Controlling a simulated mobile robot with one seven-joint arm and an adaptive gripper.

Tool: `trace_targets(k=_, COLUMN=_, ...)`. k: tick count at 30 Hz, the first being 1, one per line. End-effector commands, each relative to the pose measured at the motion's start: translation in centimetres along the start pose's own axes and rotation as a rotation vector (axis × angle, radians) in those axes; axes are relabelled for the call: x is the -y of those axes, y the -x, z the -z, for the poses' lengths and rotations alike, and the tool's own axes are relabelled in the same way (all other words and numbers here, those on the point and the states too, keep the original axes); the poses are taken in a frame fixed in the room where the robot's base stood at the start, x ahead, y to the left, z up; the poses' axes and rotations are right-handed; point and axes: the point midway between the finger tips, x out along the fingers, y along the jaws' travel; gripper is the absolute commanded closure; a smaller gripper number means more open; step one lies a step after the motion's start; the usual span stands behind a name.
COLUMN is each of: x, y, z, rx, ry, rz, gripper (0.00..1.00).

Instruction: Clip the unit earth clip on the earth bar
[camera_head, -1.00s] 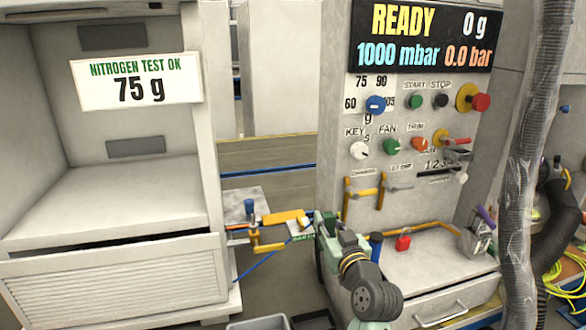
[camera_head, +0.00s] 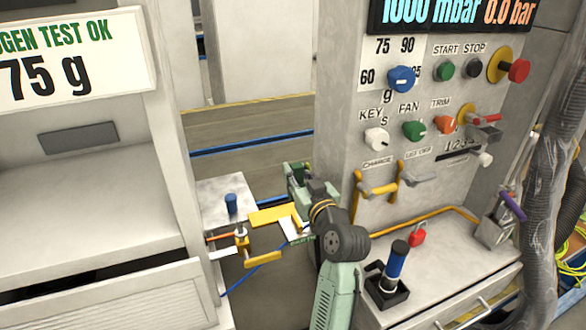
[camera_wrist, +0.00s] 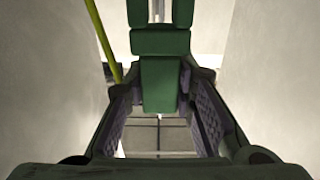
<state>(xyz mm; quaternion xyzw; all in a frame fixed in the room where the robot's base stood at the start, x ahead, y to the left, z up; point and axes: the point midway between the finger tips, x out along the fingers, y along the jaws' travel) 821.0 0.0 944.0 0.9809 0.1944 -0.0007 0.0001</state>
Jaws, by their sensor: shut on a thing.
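My gripper (camera_head: 299,178) is raised in the gap between the left cabinet and the control panel. In the wrist view my gripper (camera_wrist: 160,110) has its jaws shut on a dark green block-like thing (camera_wrist: 160,85), which I take for the unit earth clip. A yellow-green cable (camera_wrist: 103,42) runs beside it at the left. In the head view the held clip cannot be told apart from the green gripper. A thin orange-copper bar (camera_head: 224,237) at the left of the yellow bracket may be the earth bar; I cannot be sure. The gripper is apart from it, up and right.
A yellow bracket (camera_head: 272,217) with a white and green label stands left of my arm. A blue knob (camera_head: 231,203) stands behind it. The panel (camera_head: 340,120) and its bench (camera_head: 450,272), with a blue-handled tool (camera_head: 396,262) and red padlock (camera_head: 418,233), lie to the right.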

Motion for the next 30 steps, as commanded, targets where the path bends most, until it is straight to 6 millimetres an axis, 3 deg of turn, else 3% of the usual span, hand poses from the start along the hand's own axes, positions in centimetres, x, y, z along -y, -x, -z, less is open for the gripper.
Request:
trace_targets(k=13, x=0.0, y=0.2, z=-0.2, rx=-0.001, ry=0.001, rz=0.003, gripper=1.0)
trace_targets(k=30, x=0.0, y=0.1, z=-5.2, rx=-0.001, ry=0.001, rz=0.003, gripper=1.0)
